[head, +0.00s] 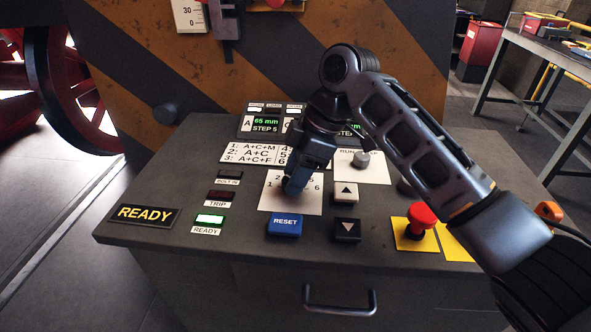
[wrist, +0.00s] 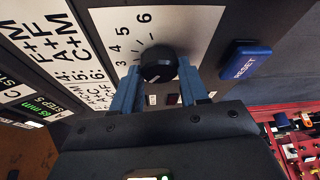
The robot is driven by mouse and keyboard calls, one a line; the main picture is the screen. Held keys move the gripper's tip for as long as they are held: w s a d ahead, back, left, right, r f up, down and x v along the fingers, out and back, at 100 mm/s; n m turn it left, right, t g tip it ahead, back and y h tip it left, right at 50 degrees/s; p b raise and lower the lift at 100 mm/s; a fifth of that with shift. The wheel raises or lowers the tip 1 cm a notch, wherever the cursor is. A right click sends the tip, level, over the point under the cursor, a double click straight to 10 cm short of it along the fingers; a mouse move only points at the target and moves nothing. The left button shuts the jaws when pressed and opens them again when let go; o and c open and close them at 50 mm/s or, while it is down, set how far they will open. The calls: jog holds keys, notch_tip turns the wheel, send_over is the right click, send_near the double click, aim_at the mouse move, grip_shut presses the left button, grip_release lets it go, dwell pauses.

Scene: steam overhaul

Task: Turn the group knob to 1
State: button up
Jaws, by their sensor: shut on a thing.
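The group knob (wrist: 158,64) is round and black, on a white plate (wrist: 193,22) printed with numbers; 3, 4, 5 and 6 are readable in the wrist view. My gripper (wrist: 158,82) has its two blue fingers on either side of the knob, shut on it. In the head view my gripper (head: 293,184) reaches down onto the white number plate (head: 309,206) and hides most of the knob.
The blue RESET button (head: 285,225) is just below the plate. Up (head: 346,193) and down (head: 347,230) arrow buttons are at its right. A red mushroom button (head: 421,217) stands further right. A green READY lamp (head: 209,219) is lit at the left.

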jog(key=shift+w+n+g+h, duration=0.1)
jog(key=shift+n+g+h, duration=0.45)
jog(key=shift+n, duration=1.65)
jog(key=shift+g+b, duration=0.25)
jog(key=shift+b, duration=0.05)
jog(key=o, duration=1.1)
jog(key=shift+c, duration=0.2)
jog(key=v, duration=0.7)
jog(key=shift+d+r, duration=0.15)
jog(key=shift+r, duration=0.2)
jog(key=shift+w, duration=0.1)
